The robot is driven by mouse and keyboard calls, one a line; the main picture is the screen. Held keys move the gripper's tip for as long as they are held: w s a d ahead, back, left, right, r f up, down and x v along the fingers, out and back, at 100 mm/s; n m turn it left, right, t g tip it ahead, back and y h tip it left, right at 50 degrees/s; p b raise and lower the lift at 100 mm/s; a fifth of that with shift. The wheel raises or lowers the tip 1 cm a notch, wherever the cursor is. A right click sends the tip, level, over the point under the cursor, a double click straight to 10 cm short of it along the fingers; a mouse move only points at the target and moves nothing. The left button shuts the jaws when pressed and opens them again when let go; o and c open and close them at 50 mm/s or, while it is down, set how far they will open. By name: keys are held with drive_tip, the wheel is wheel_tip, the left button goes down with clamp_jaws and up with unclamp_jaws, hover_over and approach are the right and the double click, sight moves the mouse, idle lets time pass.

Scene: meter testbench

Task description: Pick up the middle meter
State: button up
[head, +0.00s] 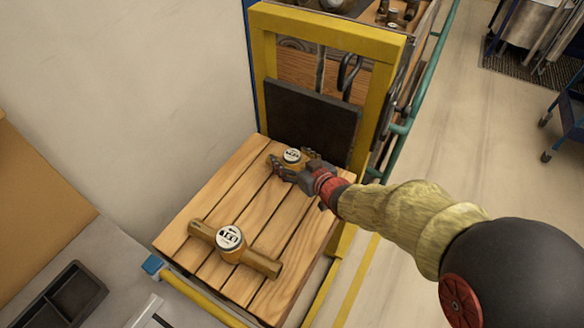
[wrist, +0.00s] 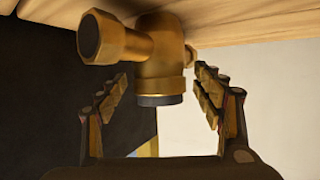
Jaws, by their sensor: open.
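A brass meter (head: 292,156) with a round white dial stands near the back of the slatted wooden table. My gripper (head: 291,163) reaches it from the right with its fingers around it. In the wrist view the brass meter body (wrist: 160,55) sits between the two open fingers of my gripper (wrist: 162,85), with gaps visible at both sides. Its side pipe points toward the left. A second brass meter (head: 230,238) with a long horizontal pipe lies at the front of the table, apart from my gripper.
The wooden slatted table (head: 200,205) has bare slats between the meters. A dark upright panel (head: 312,118) and yellow frame (head: 330,30) stand close behind my gripper. A black divided tray (head: 62,295) is at the lower left. More metal parts show at the top.

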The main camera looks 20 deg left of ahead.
drive_tip(key=shift+c, duration=0.9)
drive_tip(key=c, duration=1.5)
clamp_jaws()
drive_tip(key=shift+r, duration=0.2)
